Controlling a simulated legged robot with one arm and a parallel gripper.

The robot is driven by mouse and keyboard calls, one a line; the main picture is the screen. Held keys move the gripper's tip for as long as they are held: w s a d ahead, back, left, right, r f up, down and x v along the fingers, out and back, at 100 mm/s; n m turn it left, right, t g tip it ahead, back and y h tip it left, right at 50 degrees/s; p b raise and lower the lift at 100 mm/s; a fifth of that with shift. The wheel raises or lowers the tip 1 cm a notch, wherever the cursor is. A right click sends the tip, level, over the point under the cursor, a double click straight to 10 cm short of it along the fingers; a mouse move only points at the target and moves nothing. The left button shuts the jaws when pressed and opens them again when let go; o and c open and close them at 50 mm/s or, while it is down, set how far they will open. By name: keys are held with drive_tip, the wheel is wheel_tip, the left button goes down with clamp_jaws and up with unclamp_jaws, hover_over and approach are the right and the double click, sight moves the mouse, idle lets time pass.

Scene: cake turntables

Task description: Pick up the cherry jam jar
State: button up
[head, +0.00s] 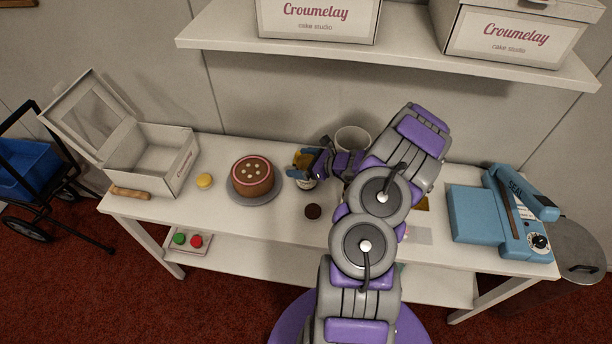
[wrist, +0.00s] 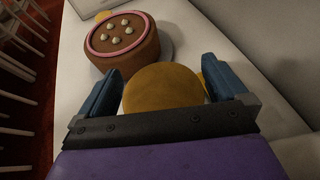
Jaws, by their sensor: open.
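A jar with a gold lid (head: 303,159) stands on the table, just right of the cake. In the wrist view its round gold lid (wrist: 163,86) sits between the two blue fingers of my gripper (wrist: 163,72). The fingers are apart, one on each side of the lid, and I cannot tell whether they touch it. In the head view my gripper (head: 306,166) is at the jar and hides part of it. The jar's label is too small to read, so I cannot tell its flavour. Another gold patch (wrist: 214,78) shows behind the right finger.
A chocolate cake (head: 252,176) on a grey turntable (head: 266,197) stands left of the jar. A yellow macaron-like item (head: 205,181), an open white box (head: 146,160) and a dark round piece (head: 313,211) lie nearby. A blue sealer (head: 480,215) is at right; a shelf (head: 410,54) hangs above.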

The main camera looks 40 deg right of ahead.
drive_tip(key=shift+d, duration=0.15)
drive_tip(key=shift+c, duration=0.2)
drive_tip(key=shift+d+f, duration=0.1)
drive_tip(key=shift+d, duration=0.1)
drive_tip(key=c, duration=0.3)
drive_tip(key=shift+a, duration=0.2)
drive_tip(key=c, duration=0.8)
clamp_jaws()
